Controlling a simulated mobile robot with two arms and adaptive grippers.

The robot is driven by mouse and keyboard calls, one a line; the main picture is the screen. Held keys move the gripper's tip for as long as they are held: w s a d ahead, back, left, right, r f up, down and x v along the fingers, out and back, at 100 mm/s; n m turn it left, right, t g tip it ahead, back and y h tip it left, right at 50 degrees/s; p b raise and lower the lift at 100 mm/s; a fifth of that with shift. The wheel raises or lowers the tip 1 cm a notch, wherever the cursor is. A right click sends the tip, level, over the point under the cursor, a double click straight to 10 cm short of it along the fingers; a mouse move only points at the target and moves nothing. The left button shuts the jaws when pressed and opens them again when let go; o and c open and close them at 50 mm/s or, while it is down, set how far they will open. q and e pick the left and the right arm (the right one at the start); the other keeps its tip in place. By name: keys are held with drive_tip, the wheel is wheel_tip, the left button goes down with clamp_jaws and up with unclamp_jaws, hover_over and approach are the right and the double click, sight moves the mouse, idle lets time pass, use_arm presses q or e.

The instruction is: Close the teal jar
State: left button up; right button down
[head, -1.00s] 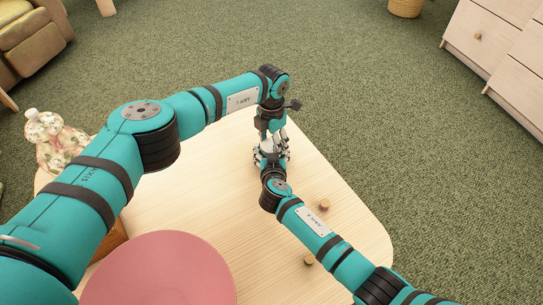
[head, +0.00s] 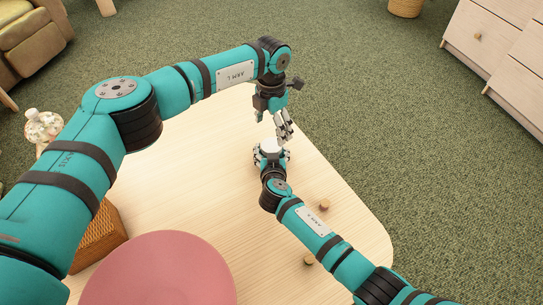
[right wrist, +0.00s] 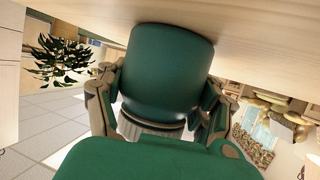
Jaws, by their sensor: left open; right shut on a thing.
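The teal jar (right wrist: 168,65) shows in the right wrist view, which is upside down, so the table is at the top. A pale ribbed lid (right wrist: 150,128) sits at the jar's mouth; whether it is fully tight I cannot tell. In the head view the white lid top (head: 271,146) shows, with the jar's body mostly hidden. My right gripper (head: 270,158) is shut around the jar's body, which stands on the table. My left gripper (head: 285,136) is open and empty, just above and beside the lid, seemingly apart from it.
The pale wooden table (head: 185,200) is mostly clear. Two small wooden knobs (head: 323,205) (head: 309,259) lie beside my right arm. A pink round item (head: 160,275) is at the front, with a woven box (head: 100,240) and a floral jar (head: 42,126) at left.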

use_arm(q)
wheel_tip(320, 180, up, 5)
drive_tip(key=shift+r, duration=0.1)
idle(0.3)
use_arm(e)
drive_tip(key=shift+c, duration=0.3)
unclamp_jaws()
drive_tip(key=v, duration=1.2)
drive_tip(key=shift+a, duration=0.1)
